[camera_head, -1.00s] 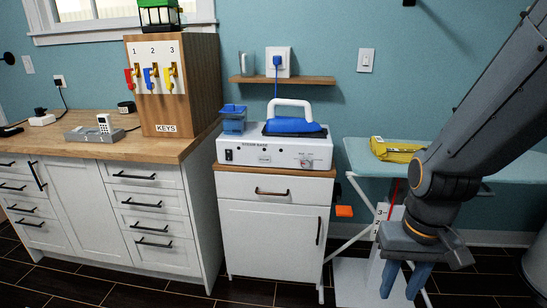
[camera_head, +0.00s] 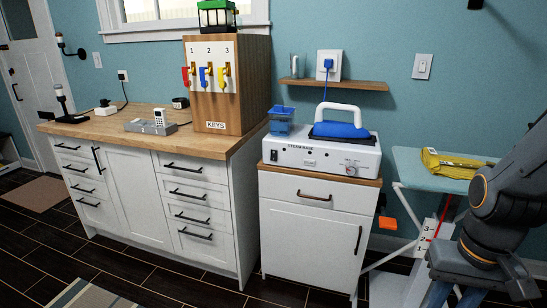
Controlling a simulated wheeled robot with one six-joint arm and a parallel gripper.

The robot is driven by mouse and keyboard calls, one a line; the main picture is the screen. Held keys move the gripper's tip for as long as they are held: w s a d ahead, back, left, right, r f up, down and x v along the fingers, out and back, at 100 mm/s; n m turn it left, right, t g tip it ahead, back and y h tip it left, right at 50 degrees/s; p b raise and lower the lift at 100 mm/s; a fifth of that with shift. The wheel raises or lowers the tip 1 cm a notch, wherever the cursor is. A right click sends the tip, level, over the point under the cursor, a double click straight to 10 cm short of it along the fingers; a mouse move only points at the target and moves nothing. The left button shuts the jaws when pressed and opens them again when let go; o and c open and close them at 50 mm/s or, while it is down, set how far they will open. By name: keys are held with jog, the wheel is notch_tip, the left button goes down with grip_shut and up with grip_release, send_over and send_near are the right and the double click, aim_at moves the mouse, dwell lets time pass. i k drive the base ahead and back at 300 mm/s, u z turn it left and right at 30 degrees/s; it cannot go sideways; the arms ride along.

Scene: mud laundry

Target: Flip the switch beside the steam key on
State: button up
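The white steam base (camera_head: 330,160) stands on a small white cabinet with a wooden top. A dark rocker switch (camera_head: 273,155) is at the left of its front face; its position is too small to tell. No key is clearly visible on the base. Red (camera_head: 185,76), blue (camera_head: 203,77) and yellow (camera_head: 221,77) keys hang under 1, 2, 3 on the KEYS board (camera_head: 212,104). My gripper (camera_head: 455,301) points down at the lower right, right of the cabinet, fingers apart and empty; the tips are cut off.
A blue iron (camera_head: 339,130) and a blue tank (camera_head: 281,121) sit on the base. A wall switch (camera_head: 423,66) is above the ironing board (camera_head: 408,170), which holds a yellow folded item (camera_head: 446,163). An orange tag (camera_head: 388,223) sticks out beside the cabinet. Floor before the cabinets is mostly clear.

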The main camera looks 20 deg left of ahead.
aim_at(274, 156)
jog(key=u, duration=0.5)
jog(key=i, duration=1.2)
jog(key=z, duration=0.35)
